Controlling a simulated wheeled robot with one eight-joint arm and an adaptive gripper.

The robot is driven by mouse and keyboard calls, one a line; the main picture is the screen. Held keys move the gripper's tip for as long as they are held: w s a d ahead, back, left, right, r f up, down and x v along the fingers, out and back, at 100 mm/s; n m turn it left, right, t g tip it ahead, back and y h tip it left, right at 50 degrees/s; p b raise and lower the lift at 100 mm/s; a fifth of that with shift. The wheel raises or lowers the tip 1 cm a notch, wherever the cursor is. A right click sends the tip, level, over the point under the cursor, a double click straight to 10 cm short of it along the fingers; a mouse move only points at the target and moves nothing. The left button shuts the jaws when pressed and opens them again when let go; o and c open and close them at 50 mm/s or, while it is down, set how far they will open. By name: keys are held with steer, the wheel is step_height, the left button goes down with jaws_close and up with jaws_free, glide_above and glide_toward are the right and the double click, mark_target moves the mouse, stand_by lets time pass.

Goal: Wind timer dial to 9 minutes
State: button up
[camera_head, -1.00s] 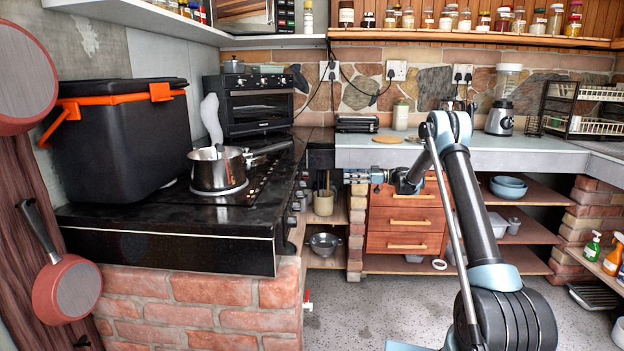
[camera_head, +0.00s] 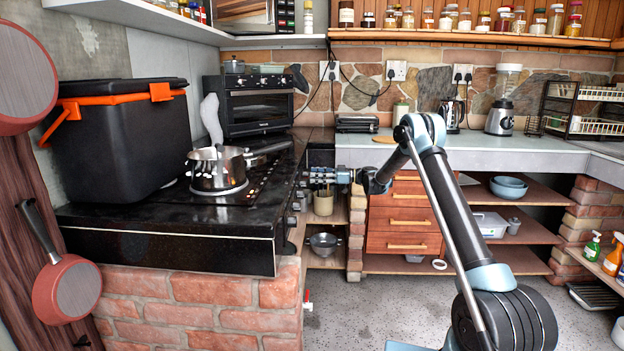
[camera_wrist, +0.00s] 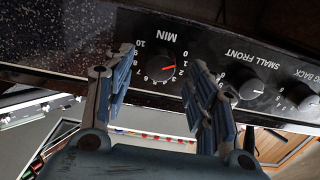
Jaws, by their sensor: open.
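The timer dial (camera_wrist: 155,62) is a black knob on the black front panel, under the upside-down label MIN. Its red pointer mark sits on the right side of the knob in the wrist view, near the low numbers by 0 and 1. My gripper (camera_wrist: 162,60) is open, with one finger on each side of the dial. I cannot tell whether the fingers touch it. In the head view my gripper (camera_head: 312,176) is at the stove's (camera_head: 170,228) right-hand front; the dial cannot be made out there.
More knobs, including the SMALL FRONT knob (camera_wrist: 245,82), sit right of the dial in the wrist view, close to one finger. A saucepan (camera_head: 217,172) stands on the hob. Wooden drawers (camera_head: 405,220) are behind my arm. The floor in front is clear.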

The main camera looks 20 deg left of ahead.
steer(key=shift+x, duration=1.1)
steer(key=c, duration=1.1)
